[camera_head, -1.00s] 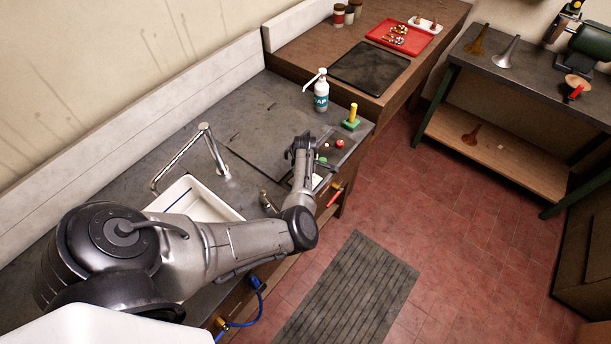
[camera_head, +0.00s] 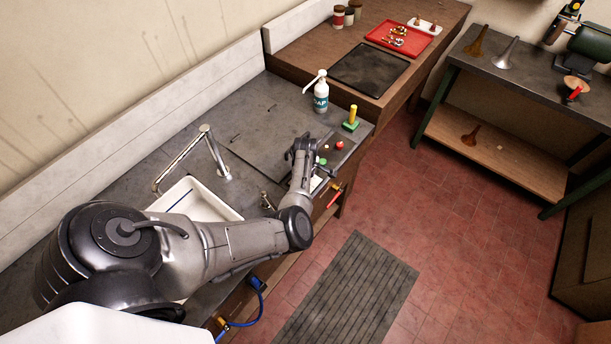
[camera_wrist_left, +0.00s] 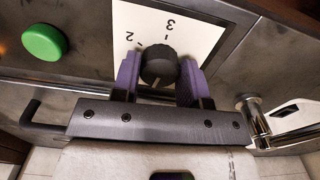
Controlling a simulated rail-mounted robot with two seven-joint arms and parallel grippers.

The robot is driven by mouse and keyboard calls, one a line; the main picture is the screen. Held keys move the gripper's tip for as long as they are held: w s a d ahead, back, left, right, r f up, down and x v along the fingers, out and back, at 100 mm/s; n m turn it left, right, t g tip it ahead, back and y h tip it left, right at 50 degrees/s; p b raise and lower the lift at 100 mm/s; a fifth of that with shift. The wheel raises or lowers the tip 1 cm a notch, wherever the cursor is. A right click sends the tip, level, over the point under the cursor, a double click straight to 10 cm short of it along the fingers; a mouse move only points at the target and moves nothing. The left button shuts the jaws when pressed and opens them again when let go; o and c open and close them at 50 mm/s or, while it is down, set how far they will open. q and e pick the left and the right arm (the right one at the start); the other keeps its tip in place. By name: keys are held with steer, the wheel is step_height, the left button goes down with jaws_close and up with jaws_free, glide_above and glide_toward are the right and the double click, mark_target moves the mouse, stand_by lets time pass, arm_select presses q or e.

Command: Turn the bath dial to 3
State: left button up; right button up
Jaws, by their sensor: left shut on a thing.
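The bath dial (camera_wrist_left: 158,65) is a dark round knob on a white plate (camera_wrist_left: 195,35) printed with 2 and 3. My left gripper (camera_wrist_left: 160,78) has its purple fingers on both sides of the knob, shut on it. A pale line shows on the knob's lower side in the wrist view, away from the printed numbers. In the head view my left gripper (camera_head: 303,150) is at the right front of the grey counter, and the dial is hidden there. My right gripper is not in view.
A green button (camera_wrist_left: 44,42) sits beside the plate, and a red button (camera_head: 340,145) is on the counter. A soap bottle (camera_head: 320,95) and a green-based yellow post (camera_head: 352,118) stand behind. A white sink (camera_head: 225,210) and tap (camera_head: 207,150) are to the left.

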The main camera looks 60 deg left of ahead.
arm_select(q)
steer(key=m+p, duration=0.2)
steer(key=m, duration=0.1)
steer(key=shift+r+m, duration=0.2)
steer(key=shift+m, duration=0.1)
steer(key=m+p, duration=0.2)
steer(key=m, duration=0.2)
steer(key=shift+m, duration=0.3)
steer(key=m+p, duration=0.1)
steer(key=m, duration=0.2)
steer(key=shift+s+m, duration=0.1)
steer(key=shift+m, duration=0.2)
steer(key=m+p, duration=0.1)
steer(key=m, duration=0.3)
steer(key=shift+m, duration=0.3)
steer(key=m+p, duration=0.1)
steer(key=m, duration=0.2)
steer(key=shift+f+m, duration=0.1)
steer(key=shift+m, duration=0.2)
steer(key=m, duration=0.5)
steer(key=shift+a, duration=0.1)
steer(key=m, duration=0.4)
steer(key=shift+m, duration=0.4)
steer(key=shift+m+b, duration=0.55)
steer(key=shift+m, duration=1.65)
